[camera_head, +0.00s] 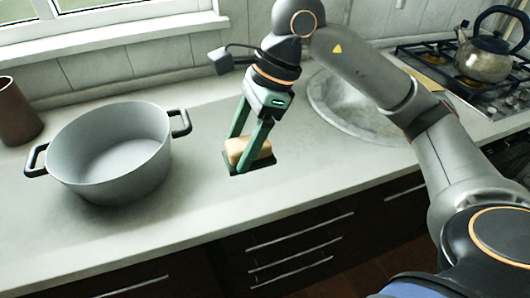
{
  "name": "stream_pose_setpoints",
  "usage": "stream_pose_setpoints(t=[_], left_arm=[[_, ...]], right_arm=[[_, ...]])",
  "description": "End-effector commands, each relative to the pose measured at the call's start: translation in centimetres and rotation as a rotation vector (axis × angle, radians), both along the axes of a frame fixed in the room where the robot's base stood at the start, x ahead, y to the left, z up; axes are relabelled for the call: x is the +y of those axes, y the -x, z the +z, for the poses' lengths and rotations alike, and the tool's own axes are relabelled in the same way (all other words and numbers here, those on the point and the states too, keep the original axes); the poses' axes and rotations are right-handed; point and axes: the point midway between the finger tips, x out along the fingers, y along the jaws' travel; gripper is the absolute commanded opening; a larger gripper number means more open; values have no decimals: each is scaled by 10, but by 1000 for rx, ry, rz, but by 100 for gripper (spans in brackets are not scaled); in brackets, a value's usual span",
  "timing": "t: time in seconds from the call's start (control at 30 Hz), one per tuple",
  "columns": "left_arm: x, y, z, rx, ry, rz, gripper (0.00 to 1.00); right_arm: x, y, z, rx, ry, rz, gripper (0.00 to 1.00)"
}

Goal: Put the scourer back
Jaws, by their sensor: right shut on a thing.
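The scourer (236,146) is a small tan block near the middle of the counter. My right gripper (241,153) points down with its green fingers on either side of the scourer and is shut on it. A small dark tray (262,163) lies on the counter directly under the scourer. The scourer hides most of the tray, and I cannot tell whether it rests in the tray or hangs just above it. My left gripper is not in view.
A large grey pot (110,155) with two handles stands to the left, with a brown pot (16,115) behind it. A round sink (350,115) lies to the right. A kettle (484,55) stands on the hob. The counter's front edge is clear.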

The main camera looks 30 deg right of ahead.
Motion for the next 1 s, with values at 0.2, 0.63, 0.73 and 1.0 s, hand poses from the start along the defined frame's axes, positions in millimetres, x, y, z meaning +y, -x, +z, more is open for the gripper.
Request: stream_pose_setpoints(t=[0.2,0.63,0.73,1.0], left_arm=[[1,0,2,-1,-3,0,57],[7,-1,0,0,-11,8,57],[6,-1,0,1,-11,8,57],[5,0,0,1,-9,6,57]], right_arm=[[-34,-32,-21,8,0,-12,27],[-87,-84,-82,4,0,-4,27],[-91,-88,-87,2,-1,-2,27],[-97,-93,-113,6,1,-1,27]])
